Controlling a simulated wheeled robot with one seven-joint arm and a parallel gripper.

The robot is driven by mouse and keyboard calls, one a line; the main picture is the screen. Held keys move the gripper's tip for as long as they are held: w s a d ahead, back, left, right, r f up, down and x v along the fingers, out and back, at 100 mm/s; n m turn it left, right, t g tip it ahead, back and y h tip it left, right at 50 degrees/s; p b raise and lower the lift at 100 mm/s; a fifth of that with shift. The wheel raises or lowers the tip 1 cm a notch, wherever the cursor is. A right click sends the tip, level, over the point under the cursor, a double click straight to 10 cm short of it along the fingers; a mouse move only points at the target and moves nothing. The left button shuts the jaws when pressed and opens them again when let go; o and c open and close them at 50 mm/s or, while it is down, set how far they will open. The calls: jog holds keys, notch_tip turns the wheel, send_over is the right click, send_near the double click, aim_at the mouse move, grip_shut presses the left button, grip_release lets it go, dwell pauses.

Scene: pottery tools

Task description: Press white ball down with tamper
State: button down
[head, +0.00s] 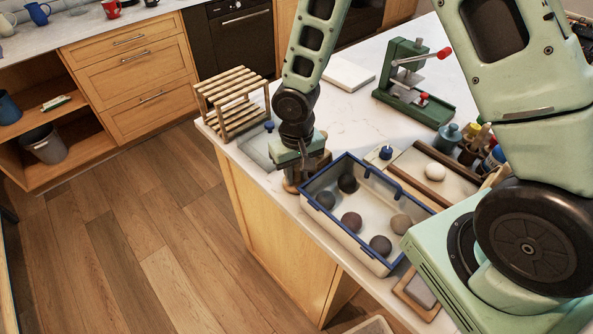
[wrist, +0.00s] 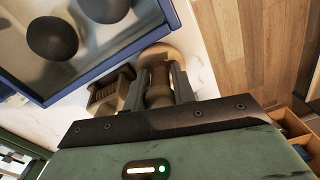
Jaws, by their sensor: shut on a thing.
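The white ball (head: 435,171) sits on a pale board (head: 416,160) with brown wooden edges, right of the blue-rimmed bin. The tamper (wrist: 162,60) is a turned wooden piece with a round disc end. It stands at the counter's front edge, left of the bin, mostly hidden by my gripper in the head view. My gripper (head: 300,170) is shut on the tamper's narrow handle, with a finger on either side in the wrist view (wrist: 160,88). The white ball is not in the wrist view.
The blue-rimmed bin (head: 334,231) with several dark balls lies between my gripper and the board. A wooden slatted rack (head: 232,100) stands left. A green press (head: 412,85) and small bottles (head: 470,140) stand behind. A brown slotted piece (wrist: 108,92) lies beside the tamper.

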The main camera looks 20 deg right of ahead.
jog(key=shift+f, duration=0.15)
jog(key=c, duration=1.1)
grip_release()
